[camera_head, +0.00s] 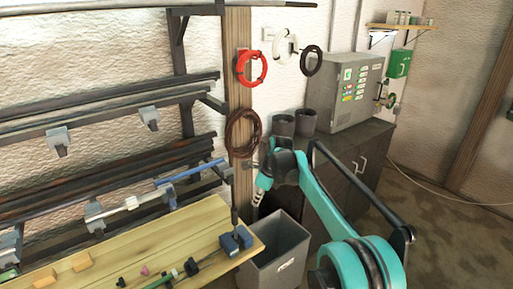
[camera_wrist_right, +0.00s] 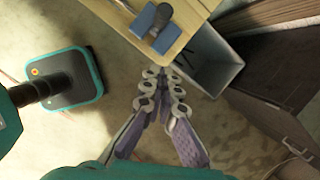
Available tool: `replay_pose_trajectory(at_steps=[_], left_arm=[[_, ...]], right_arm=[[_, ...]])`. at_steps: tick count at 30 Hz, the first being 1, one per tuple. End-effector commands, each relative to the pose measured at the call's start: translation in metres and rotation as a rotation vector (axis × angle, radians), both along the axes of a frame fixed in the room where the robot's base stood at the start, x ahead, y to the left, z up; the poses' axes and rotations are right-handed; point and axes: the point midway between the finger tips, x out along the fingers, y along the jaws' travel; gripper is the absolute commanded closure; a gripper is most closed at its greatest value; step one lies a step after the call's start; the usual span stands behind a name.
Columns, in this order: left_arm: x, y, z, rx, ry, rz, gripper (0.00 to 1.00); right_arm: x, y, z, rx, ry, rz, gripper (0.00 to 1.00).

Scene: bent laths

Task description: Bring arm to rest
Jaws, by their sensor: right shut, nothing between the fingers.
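My right arm, teal and black, reaches up from the bottom right in the head view. Its gripper (camera_head: 262,186) hangs past the right end of the workbench, above the grey bin. In the right wrist view the fingers of the right gripper (camera_wrist_right: 161,92) are together and empty. They point toward the corner of the wooden bench (camera_wrist_right: 192,12) and the bin, touching nothing that I can see. My left gripper is in neither view.
The wooden workbench (camera_head: 150,246) carries blue clamps (camera_head: 236,240) and small tools. The open grey bin (camera_head: 276,262) stands at its right end. A dark cabinet (camera_head: 345,160) with a grey control box (camera_head: 345,92) stands behind. Racks with long bars line the left wall. Floor at right is clear.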

Motion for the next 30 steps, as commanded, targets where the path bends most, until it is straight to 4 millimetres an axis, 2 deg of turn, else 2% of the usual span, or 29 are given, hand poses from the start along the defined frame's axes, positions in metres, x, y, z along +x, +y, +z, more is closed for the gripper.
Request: replay_pose_trajectory(at_steps=[5, 10, 14, 20, 24, 27, 30], left_arm=[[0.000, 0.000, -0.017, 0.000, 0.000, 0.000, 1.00], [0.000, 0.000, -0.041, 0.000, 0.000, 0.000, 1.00], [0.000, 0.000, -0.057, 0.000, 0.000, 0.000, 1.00], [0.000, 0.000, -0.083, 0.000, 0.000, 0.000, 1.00], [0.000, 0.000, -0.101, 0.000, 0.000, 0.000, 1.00], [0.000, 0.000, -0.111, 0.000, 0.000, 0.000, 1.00], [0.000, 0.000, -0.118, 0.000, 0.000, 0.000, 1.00]], right_arm=[[-0.030, -0.024, 0.009, -0.058, -0.092, 0.166, 1.00], [-0.089, -0.061, 0.014, -0.183, -0.245, 0.475, 1.00], [-0.140, -0.088, 0.006, -0.302, -0.349, 0.721, 1.00], [-0.224, -0.125, -0.028, -0.515, -0.471, 1.105, 1.00], [-0.280, -0.147, -0.068, -0.677, -0.524, 1.374, 1.00], [-0.314, -0.159, -0.099, -0.783, -0.542, 1.546, 1.00], [-0.337, -0.166, -0.125, -0.869, -0.546, 1.683, 1.00]])
